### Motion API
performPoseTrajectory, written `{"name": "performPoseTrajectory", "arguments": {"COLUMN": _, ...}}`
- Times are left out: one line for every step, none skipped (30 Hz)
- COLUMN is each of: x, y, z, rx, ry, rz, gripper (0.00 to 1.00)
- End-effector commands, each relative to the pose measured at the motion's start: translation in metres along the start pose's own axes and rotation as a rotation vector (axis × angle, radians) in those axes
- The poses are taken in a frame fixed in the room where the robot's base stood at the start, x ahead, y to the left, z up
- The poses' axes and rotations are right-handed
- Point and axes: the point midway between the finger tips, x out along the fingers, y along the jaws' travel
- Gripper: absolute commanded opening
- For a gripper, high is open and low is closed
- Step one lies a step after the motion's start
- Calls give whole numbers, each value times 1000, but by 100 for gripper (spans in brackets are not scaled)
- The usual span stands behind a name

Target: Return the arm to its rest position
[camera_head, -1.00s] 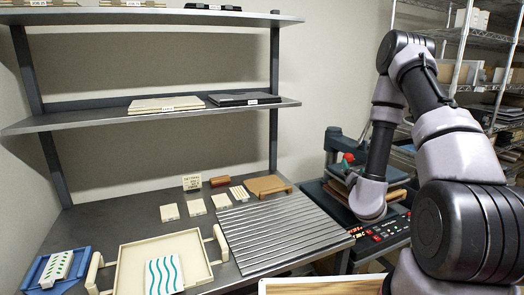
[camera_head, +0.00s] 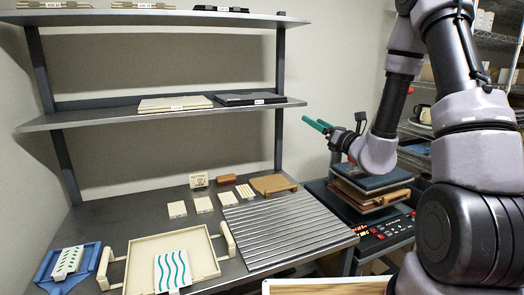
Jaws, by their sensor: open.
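My gripper (camera_head: 314,122) is at the upper centre-right of the head view. Its two teal fingers point left, apart from each other, with nothing between them. The fingers are in the air to the left of the press (camera_head: 372,184), in front of the bare wall. My wrist is bent just above the press and hides part of it. My arm rises from the right edge of the view, goes up out of the top of the picture, and comes down to the wrist.
The control panel (camera_head: 385,234) sits in front of the press. The workbench (camera_head: 110,218) holds a ribbed grey mat (camera_head: 285,235), a cream tray (camera_head: 140,250), a blue tray (camera_head: 45,270) and several small tiles. Shelves (camera_head: 100,119) stand above it. The air over the bench is clear.

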Motion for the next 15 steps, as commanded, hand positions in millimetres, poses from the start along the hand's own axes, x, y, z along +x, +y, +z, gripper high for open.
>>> {"name": "performPoseTrajectory", "arguments": {"x": 5, "y": 31, "z": 17, "rx": -52, "ry": 17, "rz": 114, "gripper": 82}}
{"name": "performPoseTrajectory", "arguments": {"x": 6, "y": 50, "z": 24, "rx": -82, "ry": 35, "rz": 184, "gripper": 82}}
{"name": "performPoseTrajectory", "arguments": {"x": 4, "y": 75, "z": 32, "rx": -127, "ry": 61, "rz": 276, "gripper": 82}}
{"name": "performPoseTrajectory", "arguments": {"x": 1, "y": 93, "z": 36, "rx": -163, "ry": 83, "rz": 344, "gripper": 82}}
{"name": "performPoseTrajectory", "arguments": {"x": -3, "y": 110, "z": 40, "rx": -201, "ry": 105, "rz": 410, "gripper": 82}}
{"name": "performPoseTrajectory", "arguments": {"x": -10, "y": 131, "z": 44, "rx": -258, "ry": 136, "rz": 495, "gripper": 82}}
{"name": "performPoseTrajectory", "arguments": {"x": -16, "y": 146, "z": 46, "rx": -301, "ry": 160, "rz": 554, "gripper": 82}}
{"name": "performPoseTrajectory", "arguments": {"x": -24, "y": 159, "z": 48, "rx": -349, "ry": 185, "rz": 614, "gripper": 82}}
{"name": "performPoseTrajectory", "arguments": {"x": -35, "y": 176, "z": 50, "rx": -414, "ry": 220, "rz": 689, "gripper": 82}}
{"name": "performPoseTrajectory", "arguments": {"x": -44, "y": 187, "z": 50, "rx": -466, "ry": 246, "rz": 744, "gripper": 82}}
{"name": "performPoseTrajectory", "arguments": {"x": -53, "y": 196, "z": 50, "rx": -520, "ry": 274, "rz": 796, "gripper": 82}}
{"name": "performPoseTrajectory", "arguments": {"x": -66, "y": 207, "z": 50, "rx": -595, "ry": 311, "rz": 861, "gripper": 82}}
{"name": "performPoseTrajectory", "arguments": {"x": -77, "y": 214, "z": 50, "rx": -655, "ry": 340, "rz": 908, "gripper": 82}}
{"name": "performPoseTrajectory", "arguments": {"x": -87, "y": 218, "z": 50, "rx": -715, "ry": 370, "rz": 951, "gripper": 82}}
{"name": "performPoseTrajectory", "arguments": {"x": -101, "y": 223, "z": 49, "rx": -801, "ry": 411, "rz": 1006, "gripper": 82}}
